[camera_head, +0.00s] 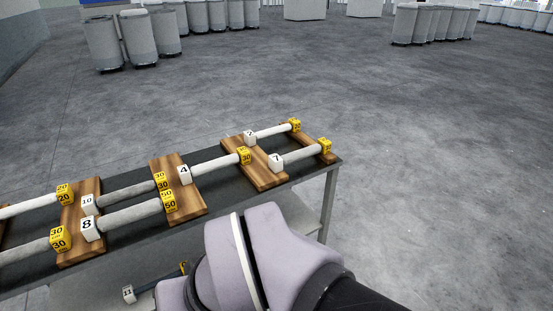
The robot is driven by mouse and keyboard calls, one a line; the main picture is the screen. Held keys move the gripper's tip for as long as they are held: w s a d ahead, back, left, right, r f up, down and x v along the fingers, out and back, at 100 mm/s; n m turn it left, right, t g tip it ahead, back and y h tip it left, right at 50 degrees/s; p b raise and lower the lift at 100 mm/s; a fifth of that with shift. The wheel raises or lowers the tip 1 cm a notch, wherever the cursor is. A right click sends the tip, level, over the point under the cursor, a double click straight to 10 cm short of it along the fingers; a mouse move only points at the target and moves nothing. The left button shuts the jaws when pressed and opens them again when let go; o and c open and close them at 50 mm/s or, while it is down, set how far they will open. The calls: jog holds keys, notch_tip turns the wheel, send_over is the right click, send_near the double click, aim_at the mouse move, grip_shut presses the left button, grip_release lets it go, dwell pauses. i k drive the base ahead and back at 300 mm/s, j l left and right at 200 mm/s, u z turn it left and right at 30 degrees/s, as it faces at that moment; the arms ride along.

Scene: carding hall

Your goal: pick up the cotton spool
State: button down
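Several cotton spools lie in two rows on wooden holders along the table. Each seen in full is a pale rod with a white numbered block at one end and a yellow numbered block at the other. At the right end are a front spool (302,154) marked 7 and a back spool (272,132). A spool marked 4 (214,165) lies in the middle. Further left are one marked 10 (128,193) and one marked 8 (132,215). My arm crosses the bottom of the view in front of the table; my gripper is not in view.
The dark table top (215,197) has wooden holders, including a board (256,172). A lower shelf holds another rod marked 11 (155,286), partly hidden by my arm. Grey cans (103,42) stand at the back. The concrete floor (430,160) to the right is clear.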

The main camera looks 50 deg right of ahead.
aim_at(91, 229)
jog(key=i+j+z, duration=0.15)
jog(key=i, duration=0.3)
jog(key=i+j+z, duration=0.2)
jog(key=i, duration=0.25)
jog(key=i+j+z, duration=0.15)
jog(key=i+j, duration=0.3)
